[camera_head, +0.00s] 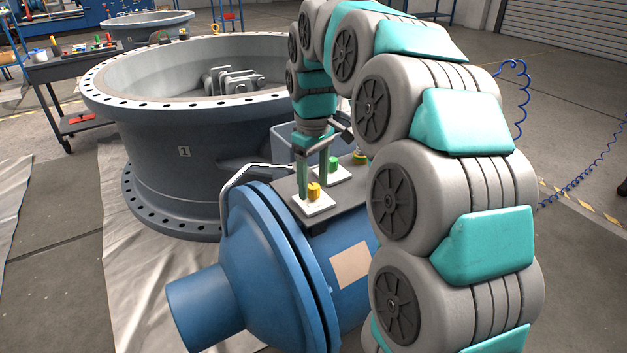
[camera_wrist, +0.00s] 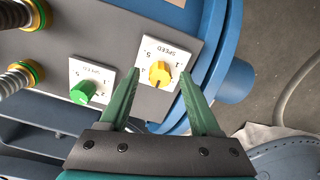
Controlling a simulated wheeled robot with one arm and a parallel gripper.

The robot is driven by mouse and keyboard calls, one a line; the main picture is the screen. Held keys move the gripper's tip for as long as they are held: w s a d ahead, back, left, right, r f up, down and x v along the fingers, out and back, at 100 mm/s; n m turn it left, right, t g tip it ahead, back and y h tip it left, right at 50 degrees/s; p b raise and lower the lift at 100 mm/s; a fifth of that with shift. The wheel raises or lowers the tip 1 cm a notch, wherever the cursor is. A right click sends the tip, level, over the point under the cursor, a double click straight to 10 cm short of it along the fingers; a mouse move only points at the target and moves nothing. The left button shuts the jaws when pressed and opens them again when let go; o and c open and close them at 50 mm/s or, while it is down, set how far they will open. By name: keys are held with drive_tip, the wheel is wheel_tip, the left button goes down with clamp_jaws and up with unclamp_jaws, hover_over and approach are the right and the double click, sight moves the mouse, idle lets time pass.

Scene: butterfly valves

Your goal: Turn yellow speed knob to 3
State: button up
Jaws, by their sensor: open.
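The yellow speed knob (camera_head: 314,191) sits on a white plate on the grey panel (camera_head: 345,184) on top of the blue machine. In the wrist view the yellow knob (camera_wrist: 160,74) stands on a white plate marked SPEED with numbers, partly hidden by my fingers. The number it points to cannot be read clearly. My gripper (camera_wrist: 157,78) is open, and in this view its two green fingers appear on either side of the yellow knob; contact cannot be told. In the head view my gripper (camera_head: 312,172) is above the panel by the knobs.
A green knob (camera_wrist: 83,91) on its own SPEED plate is beside the yellow one. Spring-like fittings with yellow rings (camera_wrist: 30,72) stand farther along the panel. A large grey valve ring (camera_head: 180,150) is behind the blue machine (camera_head: 280,270).

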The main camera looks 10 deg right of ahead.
sight(313, 185)
wheel_tip(313, 185, up, 6)
drive_tip(key=shift+w+r, duration=0.1)
drive_tip(key=shift+r, duration=0.75)
